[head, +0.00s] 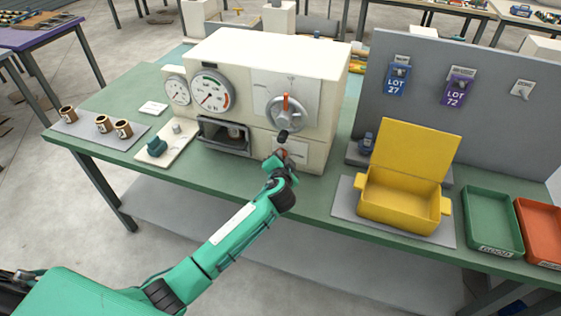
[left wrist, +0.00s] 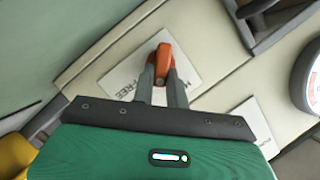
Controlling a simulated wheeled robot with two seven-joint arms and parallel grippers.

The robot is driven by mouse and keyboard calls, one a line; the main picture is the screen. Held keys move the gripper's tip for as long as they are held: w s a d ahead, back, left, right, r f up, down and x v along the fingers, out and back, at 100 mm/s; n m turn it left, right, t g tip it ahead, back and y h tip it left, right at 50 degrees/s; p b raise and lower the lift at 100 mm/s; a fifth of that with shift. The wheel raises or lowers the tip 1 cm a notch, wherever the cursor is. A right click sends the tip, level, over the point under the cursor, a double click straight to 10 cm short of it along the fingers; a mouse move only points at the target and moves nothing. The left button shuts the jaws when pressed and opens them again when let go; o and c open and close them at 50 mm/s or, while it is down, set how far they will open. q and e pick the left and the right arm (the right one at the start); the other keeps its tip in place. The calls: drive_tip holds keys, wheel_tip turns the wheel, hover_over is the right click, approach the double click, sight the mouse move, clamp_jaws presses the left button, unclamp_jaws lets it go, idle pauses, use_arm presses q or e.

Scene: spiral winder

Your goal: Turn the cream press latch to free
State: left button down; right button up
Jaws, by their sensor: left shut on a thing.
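The cream press (head: 270,55) stands on the green bench, with gauges and a dial on its front. My left gripper (head: 280,160) is at the lower right of the press front. Its two grey fingers (left wrist: 158,85) are shut on the orange latch. In the head view the gripper mostly hides the latch. My right gripper is not in view.
The open press bay (head: 224,136) is to the left. A yellow open box (head: 400,205), a green tray (head: 492,225) and a red tray (head: 540,230) stand to the right.

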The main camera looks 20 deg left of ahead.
use_arm(q)
drive_tip(key=m+b, duration=0.1)
drive_tip(key=m+t+y+b, duration=0.1)
drive_tip(key=m+b, duration=0.1)
drive_tip(key=shift+d+f+y, duration=0.2)
drive_tip(key=shift+f+y, duration=0.1)
drive_tip(key=shift+f, duration=0.1)
drive_tip(key=m+t+y+b, duration=0.1)
drive_tip(key=m+b, duration=0.2)
drive_tip(key=shift+f, duration=0.1)
drive_tip(key=shift+m+t+b, duration=0.3)
drive_tip(key=shift+m+b, duration=0.05)
drive_tip(key=shift+m, duration=0.25)
drive_tip(key=c, duration=1.4)
unclamp_jaws()
drive_tip(key=shift+w+f, duration=0.15)
drive_tip(key=shift+s+d, duration=0.2)
drive_tip(key=shift+s, duration=0.2)
drive_tip(key=b+v, duration=0.2)
drive_tip(key=v, duration=1)
drive_tip(key=shift+s+d, duration=0.15)
drive_tip(key=shift+s, duration=0.3)
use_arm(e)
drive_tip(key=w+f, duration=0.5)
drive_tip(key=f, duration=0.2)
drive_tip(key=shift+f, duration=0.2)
